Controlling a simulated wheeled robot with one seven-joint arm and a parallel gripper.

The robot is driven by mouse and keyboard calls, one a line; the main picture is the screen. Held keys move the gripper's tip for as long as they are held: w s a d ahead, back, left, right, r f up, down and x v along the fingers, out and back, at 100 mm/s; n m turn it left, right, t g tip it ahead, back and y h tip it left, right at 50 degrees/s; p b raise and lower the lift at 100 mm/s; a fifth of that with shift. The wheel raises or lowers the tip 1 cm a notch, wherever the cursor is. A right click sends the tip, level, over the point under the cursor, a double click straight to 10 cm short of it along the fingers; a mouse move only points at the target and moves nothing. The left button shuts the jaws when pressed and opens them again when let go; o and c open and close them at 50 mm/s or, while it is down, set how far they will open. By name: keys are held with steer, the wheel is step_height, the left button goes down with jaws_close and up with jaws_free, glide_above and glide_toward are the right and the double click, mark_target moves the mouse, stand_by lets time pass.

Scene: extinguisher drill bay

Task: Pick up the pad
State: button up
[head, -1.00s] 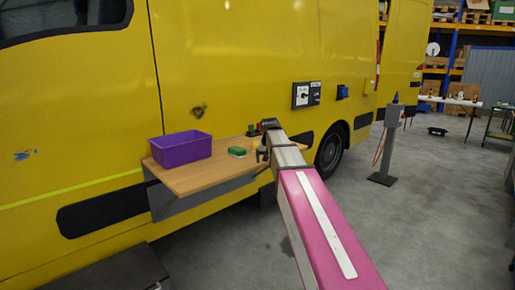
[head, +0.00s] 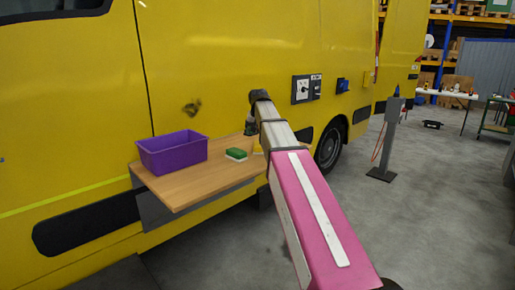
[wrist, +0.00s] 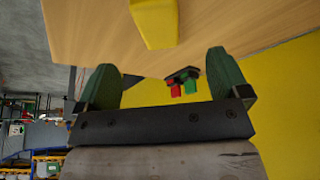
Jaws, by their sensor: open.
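The pad (head: 236,154), green on top with a pale underside, lies flat on the wooden shelf fixed to the yellow van, to the right of a purple bin. I cannot make it out in the wrist view. My gripper (head: 250,126) is above the back of the shelf near the van's side, higher than the pad, apart from it and a little to its right. In the wrist view my gripper (wrist: 161,70) has its two green fingers wide apart with nothing between them.
The purple bin (head: 172,152) stands on the left of the shelf (head: 190,188). A yellow object (wrist: 155,22) on the shelf is partly hidden by my arm in the head view. Red and green buttons (wrist: 183,82) are near the shelf's edge. A grey post (head: 388,140) stands at right.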

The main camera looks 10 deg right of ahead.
mark_target(259, 145)
steer(key=x, duration=0.4)
steer(key=shift+w+f, duration=0.15)
steer(key=shift+f, duration=0.1)
steer(key=x, duration=0.4)
steer(key=shift+w+d, duration=0.2)
steer(key=shift+w, duration=0.15)
steer(key=shift+w+f, duration=0.15)
steer(key=shift+f, duration=0.35)
steer(key=shift+f, duration=0.2)
steer(key=shift+c, duration=0.3)
steer(key=c, duration=1)
steer(key=shift+c, duration=0.2)
